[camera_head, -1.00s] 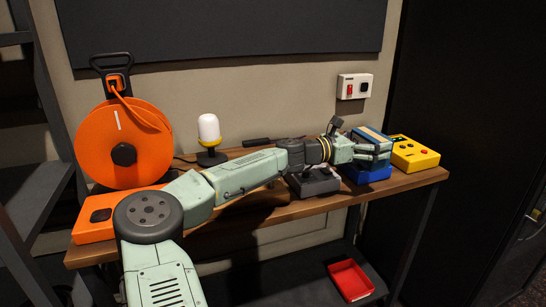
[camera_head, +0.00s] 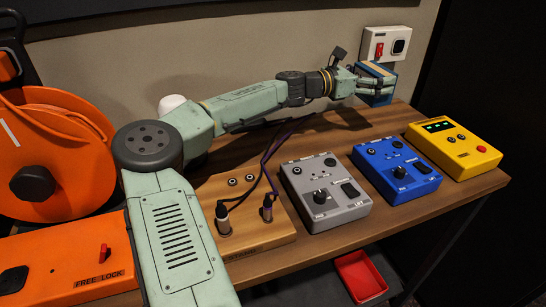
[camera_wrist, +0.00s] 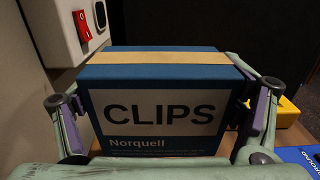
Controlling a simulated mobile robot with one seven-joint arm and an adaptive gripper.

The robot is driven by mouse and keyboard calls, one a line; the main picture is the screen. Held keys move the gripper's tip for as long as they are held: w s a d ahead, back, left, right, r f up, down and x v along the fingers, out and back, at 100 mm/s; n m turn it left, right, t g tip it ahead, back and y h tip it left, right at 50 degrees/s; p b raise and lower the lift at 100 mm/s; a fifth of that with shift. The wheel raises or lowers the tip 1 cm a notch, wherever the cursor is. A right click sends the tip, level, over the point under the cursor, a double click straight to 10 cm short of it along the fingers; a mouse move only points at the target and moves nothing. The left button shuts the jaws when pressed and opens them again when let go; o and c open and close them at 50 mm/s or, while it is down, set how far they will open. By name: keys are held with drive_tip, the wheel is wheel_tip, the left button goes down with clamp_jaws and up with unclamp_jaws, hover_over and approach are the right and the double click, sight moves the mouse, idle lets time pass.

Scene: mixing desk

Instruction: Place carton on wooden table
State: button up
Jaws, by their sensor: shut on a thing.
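The carton (camera_head: 375,70) is a blue box with a tan tape strip and a white panel reading "CLIPS" and "Norquell". My gripper (camera_head: 377,84) is shut on it, with fingers on both sides, at the back right of the table. In the wrist view the carton (camera_wrist: 160,112) fills the middle and looks upright. The wooden table (camera_head: 400,116) runs below it. The carton's underside is hidden, so I cannot tell whether it touches the tabletop.
A grey control box (camera_head: 325,192), a blue one (camera_head: 397,170) and a yellow one (camera_head: 455,150) stand in front of the carton. A switch plate (camera_head: 388,45) is on the wall behind. Orange reel (camera_head: 60,165) at left; red tray (camera_head: 360,277) below.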

drive_tip(key=shift+w, duration=0.2)
wheel_tip(320, 180, down, 9)
drive_tip(key=p, duration=0.3)
drive_tip(key=shift+s, duration=0.1)
drive_tip(key=shift+f, duration=0.35)
drive_tip(key=shift+f+b, duration=0.25)
drive_tip(key=shift+b, duration=0.05)
drive_tip(key=o, duration=1.2)
